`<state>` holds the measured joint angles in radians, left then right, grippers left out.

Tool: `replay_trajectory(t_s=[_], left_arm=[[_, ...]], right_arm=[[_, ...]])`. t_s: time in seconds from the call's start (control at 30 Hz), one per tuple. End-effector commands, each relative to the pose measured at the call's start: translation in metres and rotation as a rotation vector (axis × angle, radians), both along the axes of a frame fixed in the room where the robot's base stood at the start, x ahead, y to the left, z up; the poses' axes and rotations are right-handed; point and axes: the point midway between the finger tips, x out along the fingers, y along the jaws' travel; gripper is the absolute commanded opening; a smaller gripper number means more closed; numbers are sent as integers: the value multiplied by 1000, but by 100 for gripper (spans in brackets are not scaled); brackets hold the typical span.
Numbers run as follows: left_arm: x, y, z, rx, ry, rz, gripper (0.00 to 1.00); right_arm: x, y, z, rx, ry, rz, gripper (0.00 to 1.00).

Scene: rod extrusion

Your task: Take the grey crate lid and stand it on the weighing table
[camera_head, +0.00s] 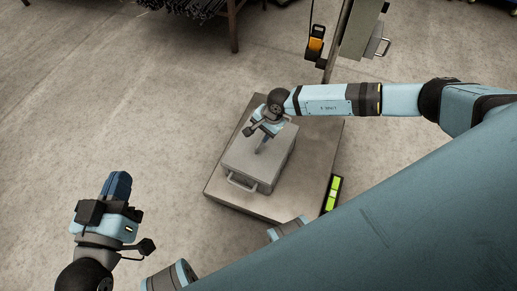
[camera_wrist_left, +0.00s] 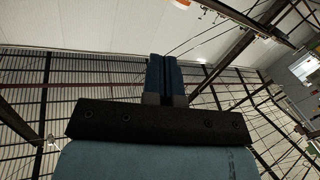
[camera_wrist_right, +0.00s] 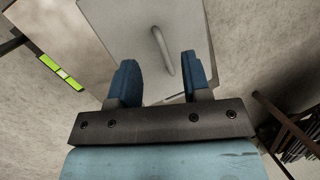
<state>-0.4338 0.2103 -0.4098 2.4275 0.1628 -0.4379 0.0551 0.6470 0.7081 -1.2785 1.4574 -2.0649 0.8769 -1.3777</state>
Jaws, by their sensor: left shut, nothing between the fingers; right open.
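The grey crate lid (camera_head: 243,158), box-like with bar handles, sits flat on the weighing table (camera_head: 317,135), a low square platform. In the right wrist view the lid (camera_wrist_right: 115,25) fills the upper middle, with one bar handle (camera_wrist_right: 163,50) showing. My right gripper (camera_head: 265,143) is over the lid's top. It is open, and in the right wrist view its fingers (camera_wrist_right: 160,75) stand either side of the handle's lower end; I cannot tell whether they touch. My left gripper (camera_head: 118,183) is shut and empty, away from the table; its fingers (camera_wrist_left: 167,75) are together in the left wrist view.
A post with a grey box (camera_head: 363,30) and a yellow-black device (camera_head: 315,43) rises behind the table. A green-and-black strip (camera_head: 332,193) lies at its right edge. A rack of dark rods (camera_head: 195,8) stands at the back. The floor to the left is clear.

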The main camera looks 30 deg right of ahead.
Motion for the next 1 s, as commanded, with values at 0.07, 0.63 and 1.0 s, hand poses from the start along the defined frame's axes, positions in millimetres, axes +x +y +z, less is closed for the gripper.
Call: replay_trajectory(t_s=[0.07, 0.63, 1.0], left_arm=[[-2, -2, -10, -11, -12, -9, 0], [3, 0, -36, 67, -19, -42, 0], [10, 4, -40, 119, -106, -34, 0]], right_arm=[[14, -29, -16, -107, -38, 60, 44], [36, -44, -94, -206, -65, 120, 44], [43, -38, -123, -204, -65, 119, 44]])
